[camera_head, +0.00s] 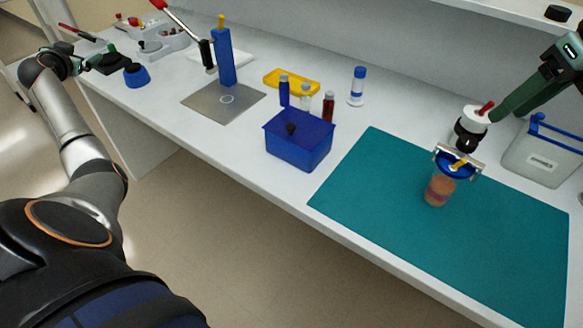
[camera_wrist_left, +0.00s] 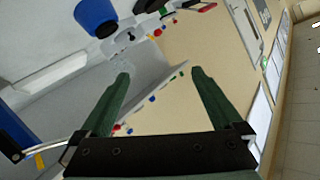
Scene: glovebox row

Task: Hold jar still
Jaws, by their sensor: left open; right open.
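The jar (camera_head: 438,190) stands on the teal mat (camera_head: 375,190), with orange-brown contents visible through its clear wall. My left gripper (camera_head: 110,58) is far from the jar, over the left end of the bench. In the left wrist view its fingers (camera_wrist_left: 160,76) are spread with nothing between them.
A black-and-white device with a red piece (camera_head: 474,122) stands behind the jar. A clear bin with a blue handle (camera_head: 540,155) is at right. A blue box (camera_head: 298,150), several vials and a blue post press (camera_head: 224,58) stand left of the mat. A blue cup (camera_head: 136,77) is near my left gripper.

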